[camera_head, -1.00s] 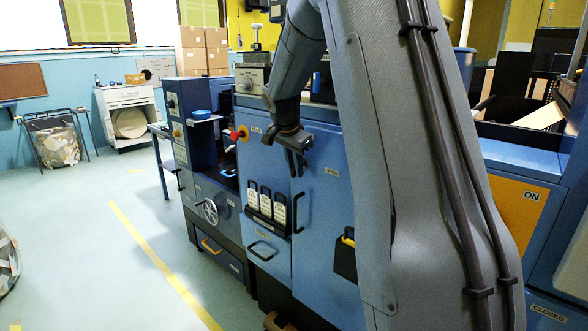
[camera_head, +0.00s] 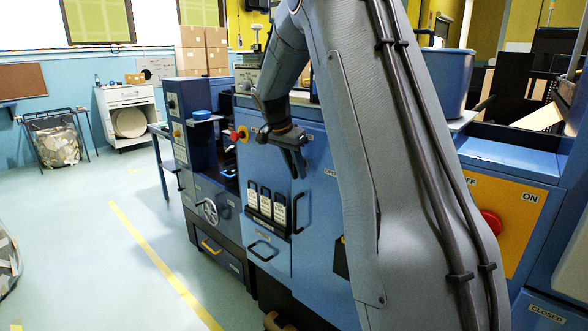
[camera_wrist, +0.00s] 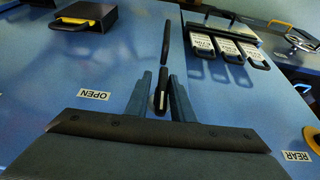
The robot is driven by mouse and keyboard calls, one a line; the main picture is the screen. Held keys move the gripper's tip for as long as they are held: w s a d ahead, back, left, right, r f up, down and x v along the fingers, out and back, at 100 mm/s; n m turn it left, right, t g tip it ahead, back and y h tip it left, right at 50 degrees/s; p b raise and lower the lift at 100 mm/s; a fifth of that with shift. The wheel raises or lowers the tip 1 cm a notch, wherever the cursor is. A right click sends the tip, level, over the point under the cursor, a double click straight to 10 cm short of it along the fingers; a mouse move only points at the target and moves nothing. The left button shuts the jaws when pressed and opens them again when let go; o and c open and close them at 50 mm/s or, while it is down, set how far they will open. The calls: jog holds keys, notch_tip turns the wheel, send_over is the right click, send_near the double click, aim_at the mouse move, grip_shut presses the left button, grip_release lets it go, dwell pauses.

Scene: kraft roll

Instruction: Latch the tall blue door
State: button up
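The tall blue door (camera_head: 320,235) is the right-hand front panel of the blue cabinet. It looks flush with the panel to its left. A black upright handle (camera_head: 300,212) is on it, and it also shows in the wrist view (camera_wrist: 166,38). An "OPEN" label (camera_wrist: 94,95) is beside my gripper. A short dark lever with a pale end (camera_wrist: 160,92) lies between my fingers in the wrist view. My gripper (camera_head: 294,163) is open, with a finger on each side of the lever and visible gaps. Contact with the lever cannot be told. My gripper hides the lever in the head view.
A black box with yellow (camera_wrist: 82,22) is mounted on the door.

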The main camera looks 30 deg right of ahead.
jog(key=shift+o, duration=0.5)
jog(key=shift+d, duration=0.1)
jog(key=shift+r, duration=0.1)
jog(key=shift+a+r, duration=0.2)
jog(key=shift+r, duration=0.05)
jog(key=b+v, duration=0.1)
jog(key=v, duration=0.6)
jog(key=shift+s+a, duration=0.1)
jog(key=s+a+f+n+y, duration=0.1)
jog(key=s+a+f+n, duration=0.3)
jog(key=s, duration=0.6)
jog(key=s+a+f+n+y, duration=0.1)
jog(key=s+a+f+n, duration=0.4)
jog(key=s+a+f, duration=0.3)
jog(key=s+a+f+n+g+y, duration=0.1)
jog(key=s+a+f+n, duration=0.4)
jog(key=s, duration=0.9)
notch_tip(320, 180, down, 2)
jog(key=shift+a+f+y, duration=0.25)
jog(key=shift+a+y, duration=0.3)
jog(key=shift+y, duration=0.05)
